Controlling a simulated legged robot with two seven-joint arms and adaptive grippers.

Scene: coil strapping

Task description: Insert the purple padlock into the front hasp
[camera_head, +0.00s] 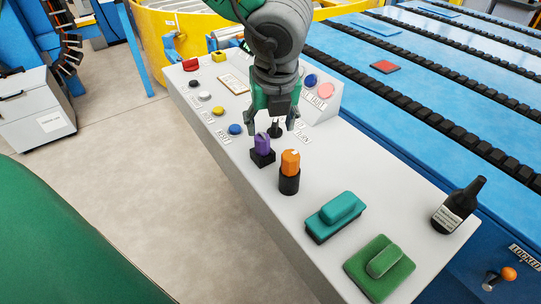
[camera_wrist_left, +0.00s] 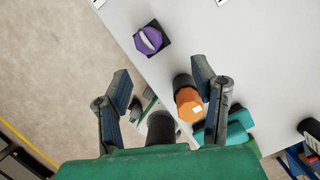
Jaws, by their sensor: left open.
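The purple padlock (camera_head: 262,142) stands upright on a black square base (camera_head: 262,157) on the grey console (camera_head: 230,165). In the left wrist view the padlock (camera_wrist_left: 149,40) shows from above, with a pale bar across its top. My left gripper (camera_head: 272,122) is open, its fingers pointing down, just behind the padlock in the head view. It holds nothing visible. A black knob (camera_head: 275,131) shows between the fingers. In the left wrist view the padlock lies beyond the fingertips (camera_wrist_left: 162,76), apart from them. I cannot clearly make out a front hasp. My right gripper is not in view.
An orange-topped black cylinder (camera_head: 290,163) stands close beside the padlock. Teal (camera_head: 340,212) and green (camera_head: 382,264) blocks and a black bottle (camera_head: 459,207) are nearer the console's right end. Small coloured buttons line its left edge. A blue conveyor (camera_head: 420,110) lies behind.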

